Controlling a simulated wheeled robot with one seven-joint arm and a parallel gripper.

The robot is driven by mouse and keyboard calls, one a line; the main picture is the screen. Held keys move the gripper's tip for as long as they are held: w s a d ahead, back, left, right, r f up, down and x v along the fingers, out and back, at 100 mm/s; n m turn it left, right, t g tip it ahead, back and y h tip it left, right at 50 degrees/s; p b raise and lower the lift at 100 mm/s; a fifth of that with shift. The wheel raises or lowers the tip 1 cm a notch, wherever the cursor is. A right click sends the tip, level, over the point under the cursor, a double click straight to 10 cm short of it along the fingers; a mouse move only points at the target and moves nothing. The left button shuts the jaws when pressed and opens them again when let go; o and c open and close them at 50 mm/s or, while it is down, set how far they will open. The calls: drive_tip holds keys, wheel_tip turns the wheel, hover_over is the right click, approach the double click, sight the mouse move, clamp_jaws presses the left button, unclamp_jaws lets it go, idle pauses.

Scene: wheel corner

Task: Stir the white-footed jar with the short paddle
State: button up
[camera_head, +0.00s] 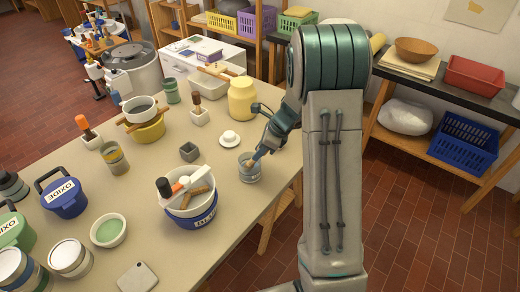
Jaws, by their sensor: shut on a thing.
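My gripper (268,142) is above the right part of the table, shut on a thin paddle (256,156). The paddle slants down to the left, and its lower end is inside the mouth of a small grey-blue jar (249,174). The jar stands upright near the table's right edge. Its foot is too small to make out clearly. How deep the paddle reaches, and whether it touches the jar's wall, I cannot tell. Another jar (115,161) with a coloured band stands at the left of the table.
A yellow jar (242,100) stands behind. The beige table top (150,205) has bare room between them.

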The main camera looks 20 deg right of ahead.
drive_tip(key=shift+w+d+f, duration=0.1)
drive_tip(key=shift+w+d, duration=0.05)
drive_tip(key=shift+d, duration=0.05)
drive_tip(key=shift+s+d+r+p, duration=0.1)
drive_tip(key=shift+d+r+p, duration=0.05)
drive_tip(key=shift+r+p, duration=1.2)
drive_tip(key=shift+s+d+r+p, duration=0.15)
drive_tip(key=shift+r+p, duration=0.85)
drive_tip(key=shift+r, duration=0.55)
drive_tip(key=shift+s+d+r+p, duration=0.1)
drive_tip(key=shift+d+r+p, duration=0.05)
drive_tip(key=shift+r+p, duration=1.2)
drive_tip(key=shift+r, duration=0.15)
wheel_tip(320, 180, up, 5)
drive_tip(key=p, duration=0.3)
drive_tip(key=shift+f+p, duration=0.2)
drive_tip(key=shift+p, duration=0.15)
drive_tip(key=shift+f, duration=0.15)
